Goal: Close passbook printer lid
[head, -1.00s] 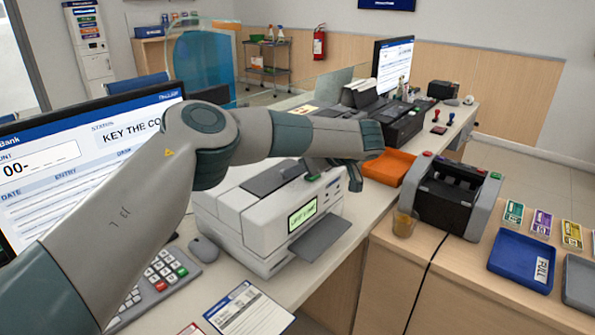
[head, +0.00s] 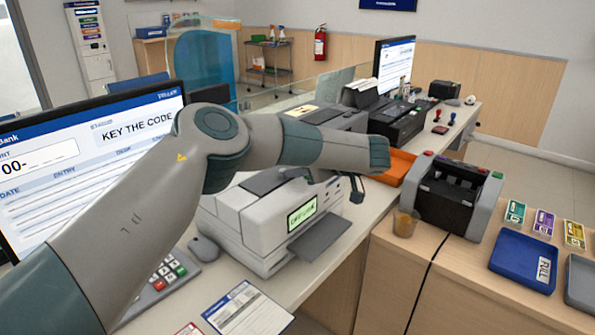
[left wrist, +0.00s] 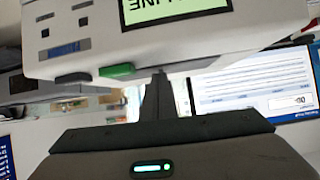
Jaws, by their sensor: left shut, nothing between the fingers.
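The passbook printer (head: 245,232) is a pale grey box on the counter, with a dark panel (head: 264,182) on top and a lit green display on its front. In the left wrist view the printer front (left wrist: 210,42) appears upside down, with a green button and a display ending in "LINE". My left gripper (head: 357,190) is at the printer's right end, behind the display, with its fingers pointing down. Its shut, empty fingers (left wrist: 158,90) overlap the printer's edge in the wrist view; I cannot tell if they touch. My forearm hides part of the printer top, so the lid's angle is unclear.
A teller monitor (head: 95,165) and keypad (head: 165,280) stand left of the printer. An orange tray (head: 396,167) and a dark counting machine (head: 450,195) are to the right. Paper slips (head: 248,308) lie in front. A glass panel and another printer stand behind.

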